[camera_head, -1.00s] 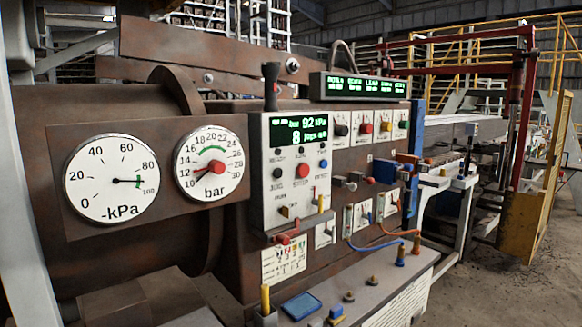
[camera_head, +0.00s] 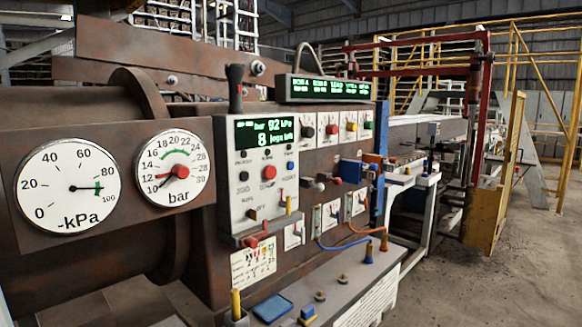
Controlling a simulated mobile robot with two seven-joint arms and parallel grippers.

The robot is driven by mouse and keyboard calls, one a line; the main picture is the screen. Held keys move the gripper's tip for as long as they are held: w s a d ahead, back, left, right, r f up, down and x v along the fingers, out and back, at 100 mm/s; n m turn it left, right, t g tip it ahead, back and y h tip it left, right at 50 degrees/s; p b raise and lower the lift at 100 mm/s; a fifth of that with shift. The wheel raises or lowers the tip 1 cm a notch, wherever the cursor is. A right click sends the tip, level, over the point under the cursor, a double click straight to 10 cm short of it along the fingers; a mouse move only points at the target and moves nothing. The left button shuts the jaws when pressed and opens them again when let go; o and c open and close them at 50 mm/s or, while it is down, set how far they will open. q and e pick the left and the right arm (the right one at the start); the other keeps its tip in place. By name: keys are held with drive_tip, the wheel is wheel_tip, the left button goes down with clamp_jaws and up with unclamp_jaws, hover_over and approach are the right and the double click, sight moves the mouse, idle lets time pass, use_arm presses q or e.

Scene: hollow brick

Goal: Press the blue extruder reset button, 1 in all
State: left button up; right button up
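A light grey control panel (camera_head: 256,190) with a green-lit display (camera_head: 265,133) stands on the rusty brown machine, left of the picture's middle. A small round blue button (camera_head: 290,165) is at the panel's right side, below the display. A larger red button (camera_head: 269,172) and a black button (camera_head: 244,176) are to its left. The small labels are too blurred to read surely. Neither of my grippers is in view, and nothing covers the blue button.
A black-knobbed lever (camera_head: 235,90) rises above the panel. A red handle (camera_head: 256,240) and a yellow peg (camera_head: 236,303) stick out below it. Two dials, a kPa gauge (camera_head: 67,205) and a bar gauge (camera_head: 174,185), are at left. Open floor (camera_head: 490,285) lies at right.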

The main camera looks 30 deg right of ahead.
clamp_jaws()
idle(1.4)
